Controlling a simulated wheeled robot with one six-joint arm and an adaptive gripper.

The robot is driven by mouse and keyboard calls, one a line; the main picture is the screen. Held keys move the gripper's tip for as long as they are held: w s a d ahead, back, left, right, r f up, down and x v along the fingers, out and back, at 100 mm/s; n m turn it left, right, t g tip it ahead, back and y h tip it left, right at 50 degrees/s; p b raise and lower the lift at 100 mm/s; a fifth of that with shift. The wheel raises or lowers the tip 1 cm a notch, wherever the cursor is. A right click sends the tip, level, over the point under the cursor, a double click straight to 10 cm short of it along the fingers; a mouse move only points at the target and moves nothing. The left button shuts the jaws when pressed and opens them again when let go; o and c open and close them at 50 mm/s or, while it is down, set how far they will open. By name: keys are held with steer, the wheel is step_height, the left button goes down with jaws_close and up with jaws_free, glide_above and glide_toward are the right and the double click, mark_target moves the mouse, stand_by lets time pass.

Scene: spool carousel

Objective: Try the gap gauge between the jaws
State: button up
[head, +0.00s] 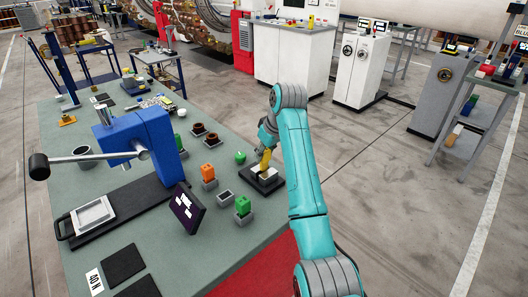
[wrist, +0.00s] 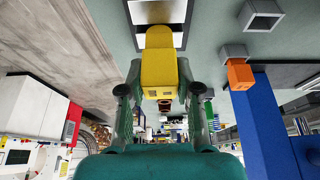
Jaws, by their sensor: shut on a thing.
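The yellow gap gauge (head: 265,160) is held by my gripper (head: 267,146) in the head view, pointing down over a dark block with a pale top (head: 267,175) near the right edge of the green bench. I take this block to be the jaws. In the wrist view my gripper (wrist: 158,92) is shut on the gauge (wrist: 158,66), with a finger on each side. The gauge's far end overlaps the pale metal face of the jaws (wrist: 158,12). I cannot tell whether it touches them or sits between them.
A green block (head: 240,158) stands just left of the jaws. Orange (head: 208,170) and green (head: 243,205) pieces sit in small grey holders nearby. A dark sign (head: 188,208) and a blue press (head: 150,145) stand further left.

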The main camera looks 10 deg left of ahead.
steer(key=shift+f, duration=1.4)
stand_by(1.4)
stand_by(1.0)
steer(key=shift+r, duration=3.8)
